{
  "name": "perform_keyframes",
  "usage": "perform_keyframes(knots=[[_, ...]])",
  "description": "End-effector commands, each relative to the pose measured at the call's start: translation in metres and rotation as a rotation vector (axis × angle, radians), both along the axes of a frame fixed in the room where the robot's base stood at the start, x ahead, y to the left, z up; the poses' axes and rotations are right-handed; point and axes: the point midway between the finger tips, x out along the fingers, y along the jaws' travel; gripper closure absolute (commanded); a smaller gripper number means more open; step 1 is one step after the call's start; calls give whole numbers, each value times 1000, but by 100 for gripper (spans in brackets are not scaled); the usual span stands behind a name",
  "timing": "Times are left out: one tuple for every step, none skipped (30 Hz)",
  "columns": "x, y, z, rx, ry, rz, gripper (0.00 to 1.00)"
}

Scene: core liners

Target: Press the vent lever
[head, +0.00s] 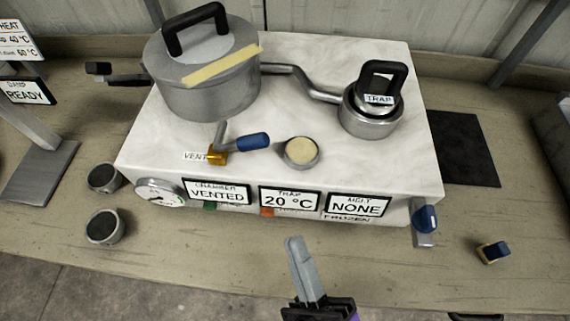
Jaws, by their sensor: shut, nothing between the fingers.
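The vent lever (251,142) has a blue handle and a brass base beside a "VENT" label, on top of the white marbled unit. Its handle points right. My gripper (293,242) is shut and empty in front of the unit, low in the picture, apart from the lever and to its right. The chamber display (218,193) on the front reads "VENTED".
A grey lidded pot (203,75) stands behind the lever, with a pipe to a smaller trap pot (370,108). A round cream-topped button (301,151) sits right of the lever. Two dark-topped cups (103,228) stand left. A small blue-and-brass piece (493,251) lies right.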

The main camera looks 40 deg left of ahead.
Motion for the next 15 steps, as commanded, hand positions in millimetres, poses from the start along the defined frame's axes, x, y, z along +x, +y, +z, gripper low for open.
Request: perform_keyframes(knots=[[0, 0, 0, 0, 1, -1, 100], [0, 0, 0, 0, 1, -1, 100], [0, 0, 0, 0, 1, 0, 100], [0, 0, 0, 0, 1, 0, 100], [0, 0, 0, 0, 1, 0, 100], [0, 0, 0, 0, 1, 0, 100], [0, 0, 0, 0, 1, 0, 100], [1, 1, 1, 0, 1, 0, 100], [2, 2, 2, 1, 1, -1, 100], [3, 4, 3, 2, 1, 0, 100], [4, 6, 5, 2, 1, 0, 100], [6, 9, 7, 2, 1, 1, 100], [8, 12, 9, 2, 1, 1, 100], [10, 16, 11, 2, 1, 1, 100], [13, 21, 15, 3, 0, 1, 100]])
